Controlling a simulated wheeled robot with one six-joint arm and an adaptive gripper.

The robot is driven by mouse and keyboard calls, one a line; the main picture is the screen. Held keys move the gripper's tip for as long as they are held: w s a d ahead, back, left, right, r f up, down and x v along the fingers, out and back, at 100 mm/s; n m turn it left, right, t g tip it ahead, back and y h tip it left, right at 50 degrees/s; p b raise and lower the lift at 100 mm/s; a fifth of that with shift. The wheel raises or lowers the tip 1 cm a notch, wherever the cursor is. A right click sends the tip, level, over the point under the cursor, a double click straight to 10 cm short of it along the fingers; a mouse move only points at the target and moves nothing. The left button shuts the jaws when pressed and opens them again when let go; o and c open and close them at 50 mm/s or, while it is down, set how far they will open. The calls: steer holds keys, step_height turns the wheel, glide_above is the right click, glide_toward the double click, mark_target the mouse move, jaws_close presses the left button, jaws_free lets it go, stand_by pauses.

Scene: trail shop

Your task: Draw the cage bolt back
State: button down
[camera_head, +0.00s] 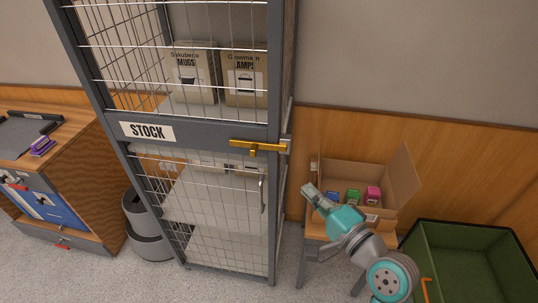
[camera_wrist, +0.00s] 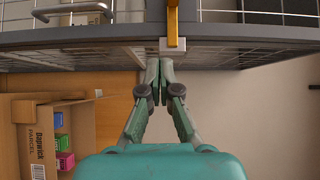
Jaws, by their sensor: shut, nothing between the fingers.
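The cage bolt (camera_head: 268,147) is a yellow bar with a short handle hanging below it, on the cage door's grey middle rail. Its right end reaches the pale catch (camera_head: 286,142) on the door post. In the wrist view, the bolt (camera_wrist: 172,22) runs down to the pale catch (camera_wrist: 172,48). My gripper (camera_head: 308,188) is below and right of the bolt, apart from it. In the wrist view, my gripper's fingertips (camera_wrist: 159,66) are together and empty, just below the catch. The cage door (camera_head: 148,131) carries a STOCK sign and looks closed.
An open cardboard box (camera_head: 370,212) with small coloured packs stands on a stool beside my arm. A green crate (camera_head: 455,240) is at the far right. A grey bin (camera_head: 152,245) and a wooden cabinet (camera_head: 90,200) are left of the cage.

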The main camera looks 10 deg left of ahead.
mark_target(257, 150)
steer(key=shift+w+a+r+y, duration=0.2)
steer(key=shift+w+r, duration=0.05)
steer(key=shift+r, duration=0.25)
steer(key=shift+w+a+r+y, duration=0.15)
steer(key=shift+w+r+y, duration=0.05)
steer(key=shift+r, duration=0.3)
steer(key=x, duration=1)
steer(key=shift+a+f, duration=0.1)
steer(key=a, duration=0.3)
steer(key=shift+a, duration=0.45)
steer(key=shift+a, duration=2.5)
steer(key=shift+w+d, duration=0.1)
